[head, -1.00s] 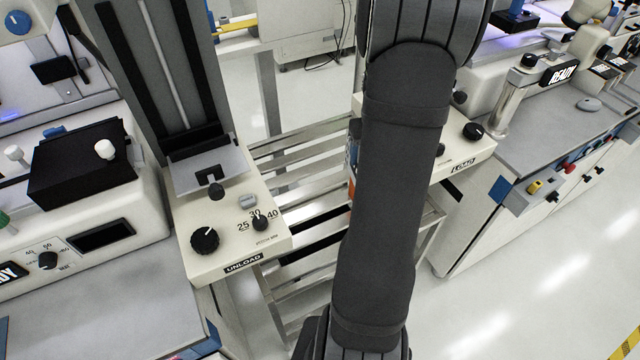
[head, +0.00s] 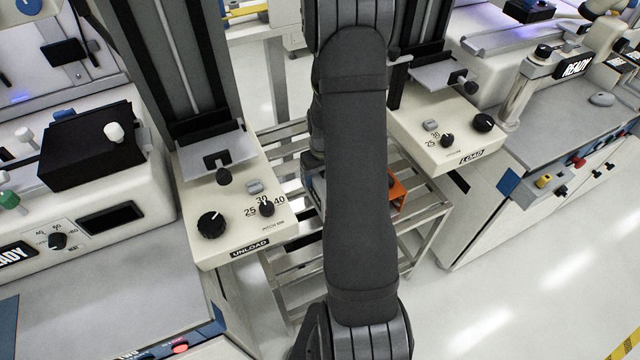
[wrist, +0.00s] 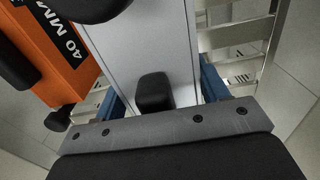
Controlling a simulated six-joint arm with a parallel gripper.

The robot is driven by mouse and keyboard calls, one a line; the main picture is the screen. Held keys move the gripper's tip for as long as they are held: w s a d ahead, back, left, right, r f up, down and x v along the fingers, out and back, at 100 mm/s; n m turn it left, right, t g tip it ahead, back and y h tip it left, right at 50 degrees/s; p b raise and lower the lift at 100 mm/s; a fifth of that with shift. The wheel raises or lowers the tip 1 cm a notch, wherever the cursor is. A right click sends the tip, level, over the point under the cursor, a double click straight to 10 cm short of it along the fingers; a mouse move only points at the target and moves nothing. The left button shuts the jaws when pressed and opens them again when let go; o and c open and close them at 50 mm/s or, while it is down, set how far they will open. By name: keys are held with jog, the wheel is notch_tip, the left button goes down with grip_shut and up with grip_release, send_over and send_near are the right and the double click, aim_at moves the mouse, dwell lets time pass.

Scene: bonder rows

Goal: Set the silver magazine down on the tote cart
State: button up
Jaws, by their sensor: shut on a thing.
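The silver magazine (wrist: 150,40) fills the middle of the wrist view as a smooth pale face with blue parts showing at both sides. My gripper (wrist: 125,50) is shut on it, with dark finger pads against it. The tote cart (head: 428,218) is a slatted metal rack between the UNLOAD and LOAD panels. Its slats also show at the right of the wrist view (wrist: 235,36). In the head view my arm hides the gripper and most of the magazine. Whether the magazine touches the slats cannot be told.
An orange magazine (wrist: 55,50) marked 40 MM is close left of the silver one; its orange part shows right of my arm (head: 397,190). The UNLOAD panel (head: 235,205) and LOAD panel (head: 440,125) flank the cart. Bare slats lie at the cart's right.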

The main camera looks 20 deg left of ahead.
jog(key=shift+a+f, duration=0.3)
jog(key=shift+a, duration=0.15)
jog(key=shift+f, duration=1.95)
jog(key=shift+f, duration=0.15)
jog(key=o, duration=1.5)
notch_tip(320, 180, up, 12)
jog(key=shift+r, duration=0.2)
jog(key=shift+f, duration=0.1)
